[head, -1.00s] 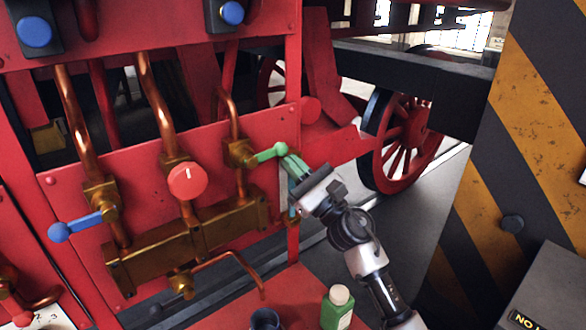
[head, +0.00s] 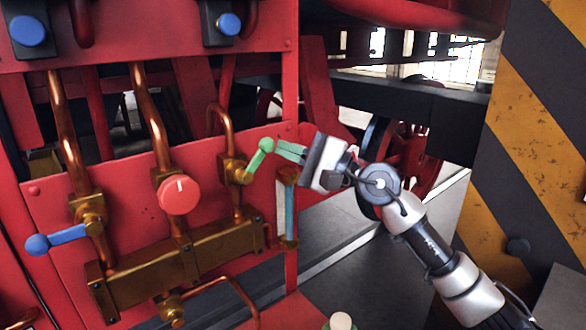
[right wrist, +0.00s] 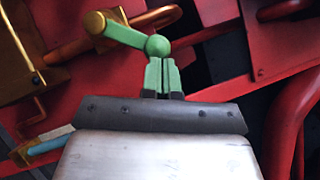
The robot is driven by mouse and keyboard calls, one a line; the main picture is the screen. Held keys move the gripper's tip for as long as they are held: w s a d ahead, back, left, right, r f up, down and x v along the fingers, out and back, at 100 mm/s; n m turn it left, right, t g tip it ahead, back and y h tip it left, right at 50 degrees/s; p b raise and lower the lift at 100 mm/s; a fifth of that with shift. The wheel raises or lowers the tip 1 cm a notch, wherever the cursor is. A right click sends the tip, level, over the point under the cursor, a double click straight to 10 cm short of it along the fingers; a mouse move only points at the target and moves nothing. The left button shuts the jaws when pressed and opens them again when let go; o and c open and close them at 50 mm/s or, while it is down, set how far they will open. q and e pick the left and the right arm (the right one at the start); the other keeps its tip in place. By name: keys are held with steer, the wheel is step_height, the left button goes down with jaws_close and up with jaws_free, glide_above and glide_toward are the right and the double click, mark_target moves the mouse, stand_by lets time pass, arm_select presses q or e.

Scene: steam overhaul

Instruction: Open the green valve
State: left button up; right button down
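The green valve is a green lever (head: 257,158) with a ball end, on a brass valve body (head: 235,174) on the red panel. In the head view the lever slants up to the right from its body. It also shows in the right wrist view (right wrist: 130,34), its ball just beyond the fingertips. My right gripper (head: 280,149) comes in from the right, its narrow green fingers side by side with almost no gap. The fingertips are at the ball and seem to touch it; the ball is not seen between them. My left gripper is not in view.
A blue lever (head: 62,239) and a round red knob (head: 179,194) are on the panel to the left. A brass manifold (head: 180,262) runs below. A glass tube (head: 287,212) stands under my right gripper. A striped post (head: 540,130) is at right.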

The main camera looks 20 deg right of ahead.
steer(key=a+r+n+g, duration=0.1)
steer(key=n, duration=0.1)
steer(key=r+n+g+h+b, duration=0.1)
steer(key=shift+s+a+n+b, duration=0.3)
steer(key=shift+a+n, duration=0.05)
steer(key=shift+n, duration=0.05)
steer(key=shift+s+a+r+n+g+h+b, duration=0.25)
steer(key=shift+a+r+n+h, duration=0.15)
steer(key=shift+a+n+h, duration=0.25)
steer(key=shift+s+a+r+n+g+h+b, duration=0.2)
steer(key=shift+a+r+n+h, duration=0.3)
steer(key=shift+n, duration=0.35)
steer(key=shift+a+f, duration=0.1)
